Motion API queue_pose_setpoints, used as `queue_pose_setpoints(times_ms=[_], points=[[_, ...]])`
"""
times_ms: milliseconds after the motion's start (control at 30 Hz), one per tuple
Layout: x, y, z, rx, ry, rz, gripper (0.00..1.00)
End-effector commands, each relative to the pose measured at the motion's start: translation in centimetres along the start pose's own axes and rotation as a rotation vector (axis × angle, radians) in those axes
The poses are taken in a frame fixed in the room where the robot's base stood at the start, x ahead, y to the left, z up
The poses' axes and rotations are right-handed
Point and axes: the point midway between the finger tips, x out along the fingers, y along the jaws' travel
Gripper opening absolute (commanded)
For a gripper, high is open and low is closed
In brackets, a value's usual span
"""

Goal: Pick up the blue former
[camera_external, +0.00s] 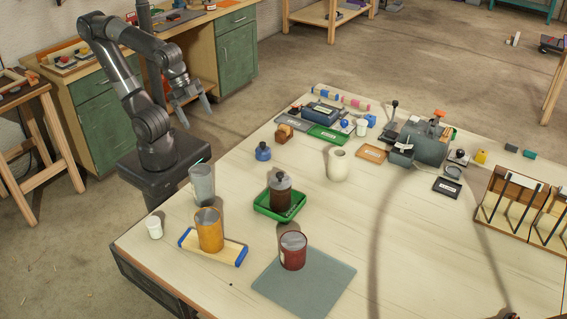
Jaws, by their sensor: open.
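No large cylinder in view is plainly blue, so I cannot tell for sure which thing is the blue former. A small rounded blue piece with a knob on top (263,152) stands upright on the pale table (340,215), left of the white vase. A grey cylinder (202,184), an orange cylinder (209,232) and a dark red cylinder (293,252) stand nearer the front. My gripper (196,116) is open and empty. It hangs in the air left of the blue piece, apart from everything on the table.
A white vase (337,164) and white cup (154,227) stand apart. Tools crowd the back; the right middle is clear.

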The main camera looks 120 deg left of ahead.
Motion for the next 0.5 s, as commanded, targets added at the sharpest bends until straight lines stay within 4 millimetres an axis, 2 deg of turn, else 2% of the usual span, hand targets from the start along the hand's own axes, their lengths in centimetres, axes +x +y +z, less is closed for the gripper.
queue_pose_setpoints(times_ms=[300,500], points=[[4.1,-5.9,-4.5,0.269,-0.182,-0.005,0.80],[7.7,-10.7,-6.2,0.445,-0.291,0.046,0.80]])
